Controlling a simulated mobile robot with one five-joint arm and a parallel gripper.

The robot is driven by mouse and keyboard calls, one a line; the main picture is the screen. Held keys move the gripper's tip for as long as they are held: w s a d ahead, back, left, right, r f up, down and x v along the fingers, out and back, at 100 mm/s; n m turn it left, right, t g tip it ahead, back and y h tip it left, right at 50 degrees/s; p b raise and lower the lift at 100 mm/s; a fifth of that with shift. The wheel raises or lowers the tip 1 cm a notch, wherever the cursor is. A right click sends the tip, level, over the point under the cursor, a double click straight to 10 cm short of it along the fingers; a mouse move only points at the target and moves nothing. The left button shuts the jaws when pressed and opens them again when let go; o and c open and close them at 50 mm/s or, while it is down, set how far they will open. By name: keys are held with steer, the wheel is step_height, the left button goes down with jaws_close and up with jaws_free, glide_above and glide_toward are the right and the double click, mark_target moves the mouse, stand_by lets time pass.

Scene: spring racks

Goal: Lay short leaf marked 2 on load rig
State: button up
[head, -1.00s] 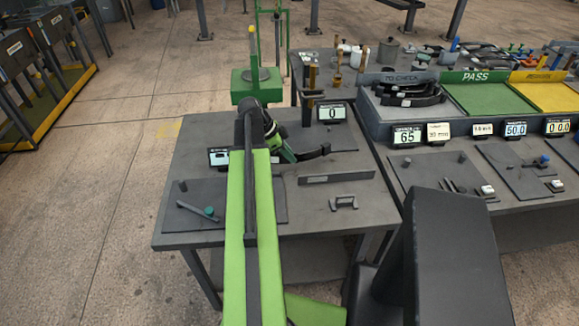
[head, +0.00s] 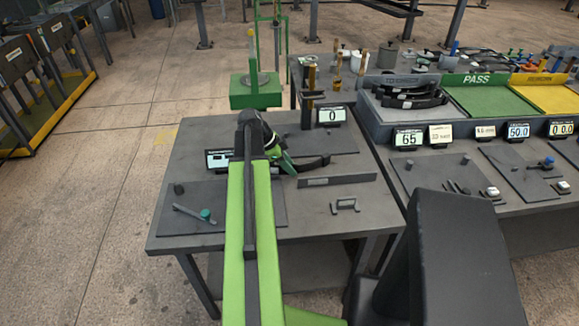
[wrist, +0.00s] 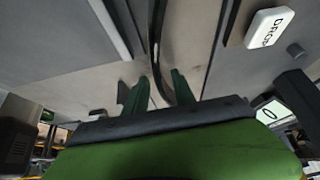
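A dark, slightly curved leaf (head: 313,163) lies at the front edge of the dark plate (head: 338,143) by the "0" display in the head view. I cannot read any number on it. In the wrist view the leaf (wrist: 156,35) runs as a narrow dark strip between my gripper's green fingers (wrist: 160,85). The fingers stand apart, with small gaps showing on both sides of the strip. In the head view my gripper (head: 287,163) is low at the leaf's left end, partly hidden by my arm. The load rig's post (head: 308,95) stands behind the plate.
A long grey bar (head: 337,181) and a small handle-shaped piece (head: 345,205) lie in front. A mat (head: 185,220) with a green-knobbed tool is at left. Other dark leaves (head: 410,98) sit in the rack at right. A white "DROP" block (wrist: 270,27) shows in the wrist view.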

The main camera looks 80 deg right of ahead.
steer(key=shift+r, duration=0.1)
steer(key=shift+r+p, duration=0.25)
steer(key=shift+p, duration=0.1)
steer(key=p+v, duration=1)
steer(key=v, duration=0.1)
steer(key=shift+w+r, duration=0.25)
steer(key=shift+a, duration=0.1)
